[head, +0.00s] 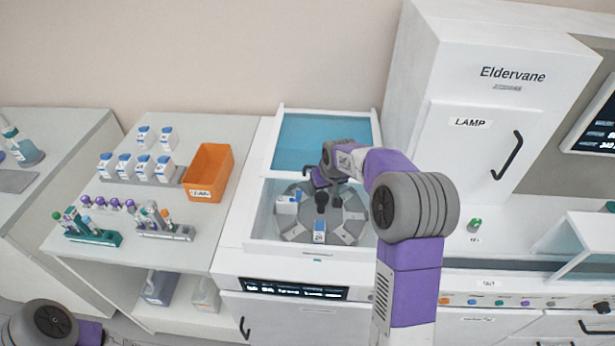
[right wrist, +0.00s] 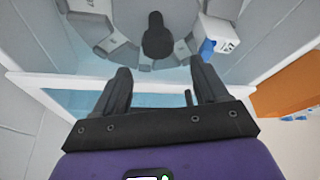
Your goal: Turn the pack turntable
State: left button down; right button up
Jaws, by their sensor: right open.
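The grey round turntable (head: 291,229) sits in an open white-walled well with its blue clear lid raised behind it. A dark upright knob stands at its middle and shows in the right wrist view (right wrist: 157,38). A white and blue pack (head: 287,205) stands in a slot at the left, and another pack (head: 319,232) at the front. One pack also shows in the right wrist view (right wrist: 213,40). My right gripper (head: 318,180) is open over the back of the turntable, its fingers apart and nothing between them. My left gripper is out of view.
An orange bin (head: 208,171), bottle rack (head: 140,172) and tube racks (head: 93,234) stand on the left bench. The tall lamp cabinet (head: 478,150) rises close at the right. The well's walls and raised lid (head: 290,135) surround my right gripper.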

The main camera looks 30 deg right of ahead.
aim_at(322, 196)
jog(key=x, duration=0.4)
jog(key=b+x, duration=0.1)
jog(key=x, duration=0.1)
jog(key=shift+s+d+f, duration=0.1)
jog(key=shift+f, duration=0.3)
